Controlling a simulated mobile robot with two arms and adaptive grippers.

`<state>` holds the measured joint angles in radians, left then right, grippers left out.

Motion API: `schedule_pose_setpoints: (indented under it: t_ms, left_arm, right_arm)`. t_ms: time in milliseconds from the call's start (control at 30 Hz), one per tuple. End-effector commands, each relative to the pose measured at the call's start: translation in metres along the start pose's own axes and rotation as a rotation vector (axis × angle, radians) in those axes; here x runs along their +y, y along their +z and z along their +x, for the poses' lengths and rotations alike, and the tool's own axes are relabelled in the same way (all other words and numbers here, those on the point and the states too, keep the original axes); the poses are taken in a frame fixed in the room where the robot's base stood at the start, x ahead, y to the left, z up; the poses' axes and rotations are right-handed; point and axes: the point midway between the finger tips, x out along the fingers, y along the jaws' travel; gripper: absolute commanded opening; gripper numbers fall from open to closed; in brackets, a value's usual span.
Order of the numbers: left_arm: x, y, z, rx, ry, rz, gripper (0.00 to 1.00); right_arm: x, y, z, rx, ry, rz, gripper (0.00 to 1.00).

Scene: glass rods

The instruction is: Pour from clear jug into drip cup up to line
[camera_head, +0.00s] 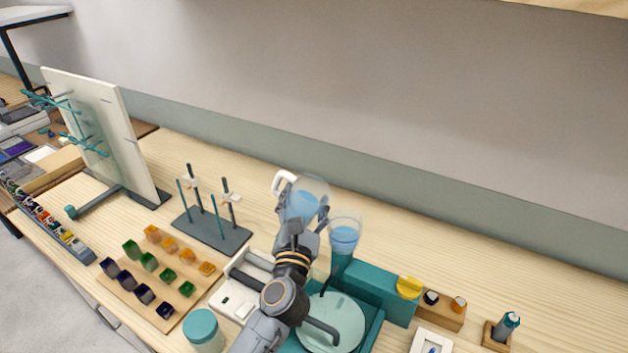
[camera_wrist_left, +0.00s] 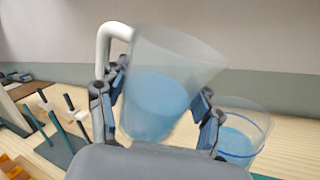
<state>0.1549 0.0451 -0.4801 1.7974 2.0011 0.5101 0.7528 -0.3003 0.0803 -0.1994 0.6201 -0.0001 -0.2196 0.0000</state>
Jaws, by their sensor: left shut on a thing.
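The clear jug (camera_head: 312,190) with a white handle holds pale blue liquid. My left gripper (camera_head: 300,232) is shut around its body, one finger on each side in the left wrist view (camera_wrist_left: 157,112). The jug (camera_wrist_left: 165,85) is held up, tilted right towards the drip cup (camera_head: 346,227). The clear drip cup (camera_wrist_left: 240,125) stands upright just right of the jug, above a teal stand. It holds blue liquid, and a darker blue line rings it near the top. I see no clear stream between them. My right gripper is out of view.
A teal machine with a round pale plate (camera_head: 338,325) is below the cup. A dark rod stand (camera_head: 212,236) is left of the jug, and a wooden board of coloured cubes (camera_head: 160,285) is further left. A teal-lidded jar (camera_head: 203,328) stands at the front.

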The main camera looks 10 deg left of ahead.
Motion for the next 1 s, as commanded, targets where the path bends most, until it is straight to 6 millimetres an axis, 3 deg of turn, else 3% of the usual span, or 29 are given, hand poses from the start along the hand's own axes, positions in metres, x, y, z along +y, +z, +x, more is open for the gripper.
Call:
schedule_pose_setpoints:
  t_ms: [33,167,567,1000]
  left_arm:
    - [-0.002,0.011,0.009,-0.011,-0.002,0.011,0.19]
    - [-0.007,0.019,0.019,-0.022,-0.007,0.035,0.19]
    - [-0.011,0.000,0.019,-0.116,-0.006,0.259,0.19]
    - [-0.008,0.009,0.018,-0.126,-0.006,0.285,0.19]
  right_arm:
    - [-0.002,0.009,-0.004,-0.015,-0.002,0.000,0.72]
    - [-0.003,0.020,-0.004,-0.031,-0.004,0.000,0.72]
    - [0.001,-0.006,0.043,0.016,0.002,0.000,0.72]
    - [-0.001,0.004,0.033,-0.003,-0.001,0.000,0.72]
